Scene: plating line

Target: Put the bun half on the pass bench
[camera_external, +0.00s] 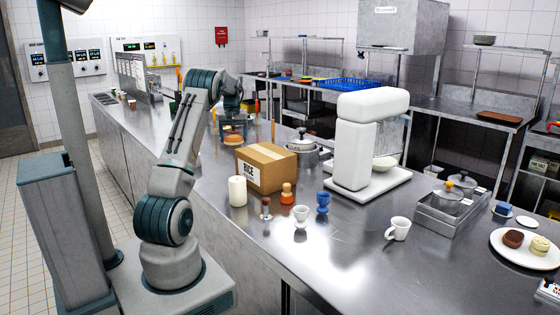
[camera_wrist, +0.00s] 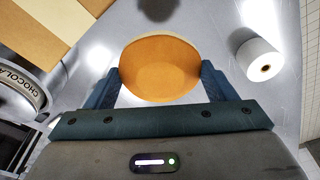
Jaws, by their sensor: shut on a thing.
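The bun half (camera_wrist: 160,68) is a round orange-brown piece in the wrist view, between the two blue fingers of my gripper (camera_wrist: 158,85). My gripper is shut on it. In the external view my gripper (camera_external: 232,124) is at the far end of my arm, over the long steel counter, and the bun half (camera_external: 233,139) shows brown just below it. The height of the bun half above the counter is hard to tell. Steel benches stand along the back wall, one with a blue basket; I cannot tell which surface is the pass bench.
Small cups, a white machine (camera_external: 355,150), a mug (camera_external: 397,229) and a plate (camera_external: 508,256) are further right. A round container marked "CHOCOLA" (camera_wrist: 22,92) is at the wrist view's left.

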